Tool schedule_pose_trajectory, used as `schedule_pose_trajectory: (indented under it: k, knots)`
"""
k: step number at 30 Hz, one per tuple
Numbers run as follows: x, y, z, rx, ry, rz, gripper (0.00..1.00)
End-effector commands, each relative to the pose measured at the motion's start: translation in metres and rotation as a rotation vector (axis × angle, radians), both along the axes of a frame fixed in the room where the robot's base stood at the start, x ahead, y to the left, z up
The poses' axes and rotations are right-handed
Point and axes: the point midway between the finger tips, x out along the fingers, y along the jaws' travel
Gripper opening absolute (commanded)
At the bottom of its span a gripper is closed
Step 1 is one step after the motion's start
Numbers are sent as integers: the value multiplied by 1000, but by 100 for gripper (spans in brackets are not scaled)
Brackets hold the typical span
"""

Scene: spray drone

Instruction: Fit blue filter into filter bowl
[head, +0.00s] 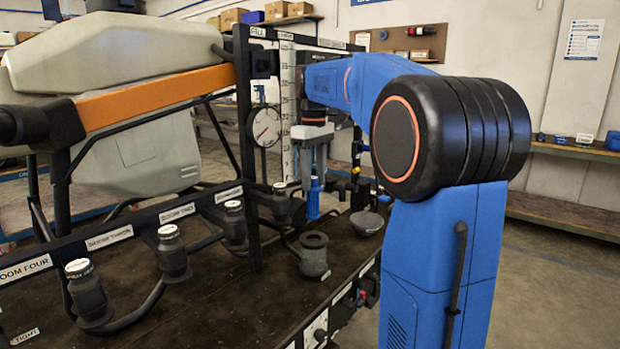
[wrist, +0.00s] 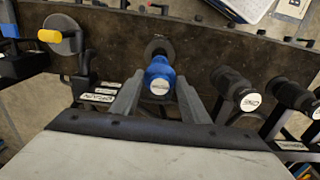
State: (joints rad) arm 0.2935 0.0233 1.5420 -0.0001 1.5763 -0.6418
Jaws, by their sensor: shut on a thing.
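My gripper (head: 314,176) points down over the bench and is shut on the blue filter (head: 313,204). The filter hangs upright below the fingers in the head view. In the wrist view the filter (wrist: 159,72) sits between the two grey fingers, with a white label on its end facing the camera. A dark grey cup with a round open top, which looks like the filter bowl (head: 314,257), stands on the bench in front of the filter. Its dark rim (wrist: 158,46) shows partly behind the filter in the wrist view. The filter appears apart from it.
Several dark capped bottles (head: 172,254) stand in a row along a labelled rail at left. A small grey dish (head: 367,222) lies right of the cup; a yellow piece (wrist: 49,36) shows over it in the wrist view. A black post (head: 243,160) and gauge stand close behind left.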

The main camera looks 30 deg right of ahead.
Motion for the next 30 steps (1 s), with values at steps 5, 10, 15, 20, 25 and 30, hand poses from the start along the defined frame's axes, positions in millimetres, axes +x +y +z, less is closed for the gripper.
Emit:
schedule_pose_trajectory:
  k: [5, 10, 15, 20, 25, 30]
  knots:
    - [0, 0, 0, 0, 0, 0, 5]
    - [-2, -1, -2, 0, 0, 0, 5]
    - [-2, 0, -13, 1, 1, 0, 5]
    - [-2, 0, -26, 1, 1, 0, 5]
    - [-2, -1, -39, 1, 1, 0, 5]
    - [-2, 0, -50, 0, 0, 0, 5]
